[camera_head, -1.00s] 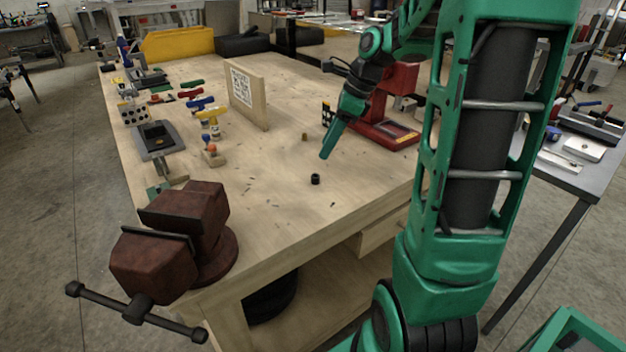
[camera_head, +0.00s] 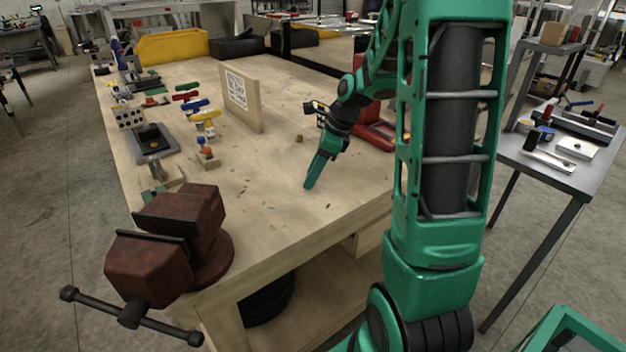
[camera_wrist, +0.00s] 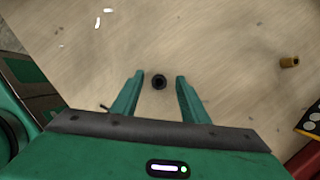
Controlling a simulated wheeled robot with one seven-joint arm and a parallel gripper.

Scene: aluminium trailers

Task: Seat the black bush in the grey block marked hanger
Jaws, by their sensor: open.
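A grey piece with a dark middle (camera_head: 165,151) lies at the bench's left side. No hanger mark is legible, so I cannot tell if it is the block.
A brass-coloured piece (camera_wrist: 289,62) lies to the right of my gripper. A board with a printed code (camera_head: 240,98) stands mid-bench. A brown vise (camera_head: 180,235) is at the near left corner, a red tool (camera_head: 372,130) behind my arm. The near bench top is mostly clear.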

